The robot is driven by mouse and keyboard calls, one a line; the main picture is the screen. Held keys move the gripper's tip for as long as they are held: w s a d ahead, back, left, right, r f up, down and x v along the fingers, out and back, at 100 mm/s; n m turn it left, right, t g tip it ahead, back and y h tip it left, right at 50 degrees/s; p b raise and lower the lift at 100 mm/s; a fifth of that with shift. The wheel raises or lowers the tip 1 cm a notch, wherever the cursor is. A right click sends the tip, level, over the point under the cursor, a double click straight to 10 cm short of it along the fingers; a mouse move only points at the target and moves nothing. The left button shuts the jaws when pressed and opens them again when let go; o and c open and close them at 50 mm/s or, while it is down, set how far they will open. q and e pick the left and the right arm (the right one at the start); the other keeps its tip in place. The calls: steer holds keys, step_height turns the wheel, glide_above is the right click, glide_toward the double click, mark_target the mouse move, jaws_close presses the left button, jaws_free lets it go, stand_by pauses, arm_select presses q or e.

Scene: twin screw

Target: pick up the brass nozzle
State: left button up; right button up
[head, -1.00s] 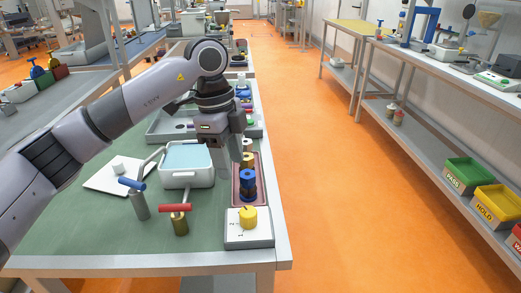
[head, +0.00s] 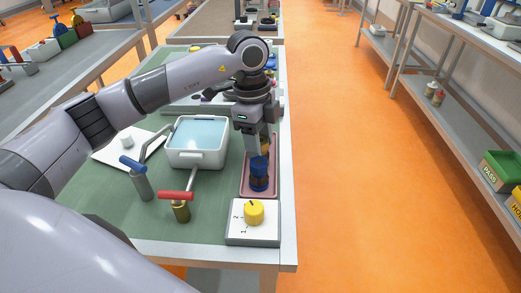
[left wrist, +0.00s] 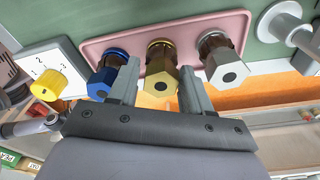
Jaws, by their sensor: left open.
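The brass nozzle (left wrist: 160,85) is a gold hex piece with a dark hole in its end. In the left wrist view it stands in the pink tray (left wrist: 97,44), between a blue nozzle (left wrist: 103,84) and a silver one (left wrist: 226,72). My left gripper (left wrist: 157,85) is open, with one finger on each side of the brass nozzle; contact cannot be told. In the head view my left gripper (head: 262,150) reaches down over the tray (head: 245,184) and mostly hides the brass nozzle (head: 266,147), just behind the blue nozzle (head: 259,177). My right gripper is not in view.
A white block with a yellow knob (head: 254,212) stands in front of the tray. A white basin (head: 197,155) and valves with a red handle (head: 176,196) and a blue handle (head: 133,165) stand left. The table's right edge is close to the tray.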

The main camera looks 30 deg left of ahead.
arm_select(q)
steer(key=shift+d+f, duration=0.1)
steer(key=shift+f, duration=0.15)
steer(key=c, duration=0.7)
steer(key=shift+w, duration=0.1)
steer(key=shift+c, duration=0.8)
steer(key=shift+r, duration=0.1)
